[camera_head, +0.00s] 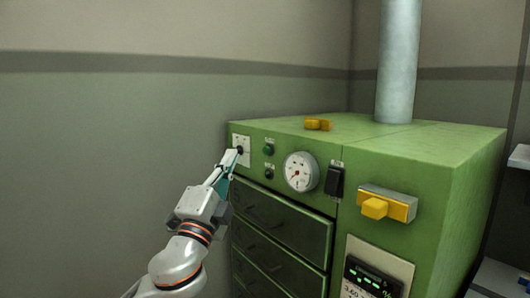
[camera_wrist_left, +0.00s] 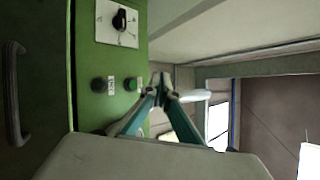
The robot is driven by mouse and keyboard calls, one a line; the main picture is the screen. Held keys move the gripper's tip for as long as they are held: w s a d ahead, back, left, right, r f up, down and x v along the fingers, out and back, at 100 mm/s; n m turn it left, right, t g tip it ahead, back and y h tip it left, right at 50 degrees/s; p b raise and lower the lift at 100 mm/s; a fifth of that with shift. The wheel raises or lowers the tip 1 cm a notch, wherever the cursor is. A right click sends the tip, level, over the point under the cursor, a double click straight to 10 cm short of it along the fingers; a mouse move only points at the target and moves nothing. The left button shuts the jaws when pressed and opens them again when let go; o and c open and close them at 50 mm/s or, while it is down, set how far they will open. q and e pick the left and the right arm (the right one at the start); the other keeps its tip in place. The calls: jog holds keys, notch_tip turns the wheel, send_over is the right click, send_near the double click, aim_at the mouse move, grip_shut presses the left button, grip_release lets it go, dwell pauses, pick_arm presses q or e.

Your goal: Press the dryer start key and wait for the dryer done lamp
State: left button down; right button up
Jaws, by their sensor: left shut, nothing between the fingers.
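The green dryer cabinet (camera_head: 420,150) carries a front panel of controls. A green round button (camera_head: 268,149) and a dark round button (camera_head: 269,174) sit one above the other, each with a small label I cannot read. They also show in the left wrist view, green (camera_wrist_left: 131,84) and dark (camera_wrist_left: 98,85). I cannot tell which is the start key or the done lamp. My left gripper (camera_head: 237,154) is shut and empty, its tips overlapping the white switch plate in the head view. In the left wrist view its fingertips (camera_wrist_left: 162,82) are beside the green button; contact is not visible.
A white plate with a black rotary knob (camera_wrist_left: 120,20) is at the panel's left edge. A round gauge (camera_head: 300,172), black switch (camera_head: 334,181), yellow handle (camera_head: 375,207) and lit display (camera_head: 370,280) lie to the right. Yellow blocks (camera_head: 318,124) rest on top.

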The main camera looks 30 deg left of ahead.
aim_at(266, 150)
pick_arm(q)
jog(key=w+d, duration=0.2)
jog(key=w, duration=0.3)
jog(key=shift+w+d, duration=0.2)
jog(key=shift+w, duration=0.2)
dwell(0.7)
jog(key=shift+w, duration=0.15)
dwell(0.4)
jog(key=shift+w+d, duration=0.2)
jog(key=shift+w, duration=0.05)
